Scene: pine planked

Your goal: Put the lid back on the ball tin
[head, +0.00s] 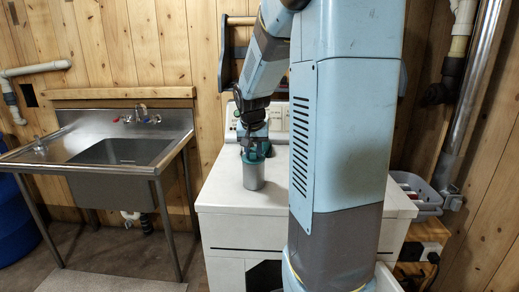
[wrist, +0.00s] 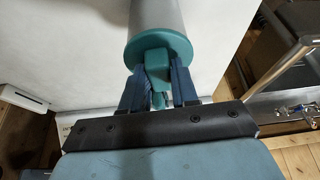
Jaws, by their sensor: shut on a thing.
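The ball tin (head: 253,175) is a grey cylinder that stands upright on the white machine top. The teal lid (head: 252,158) is at the tin's top end; whether it is fully seated I cannot tell. In the wrist view the lid (wrist: 163,47) shows as a teal disc with a block-shaped knob, against the end of the grey tin (wrist: 155,14). My gripper (wrist: 157,80) is shut on the lid's knob, one dark blue finger on each side. In the head view my gripper (head: 255,148) is right above the tin and hides part of the lid.
The white machine top (head: 222,190) has free room around the tin. A steel sink (head: 115,152) stands to the left. A grey basket (head: 415,190) with things in it is at the right, partly behind my column. A plank wall is behind.

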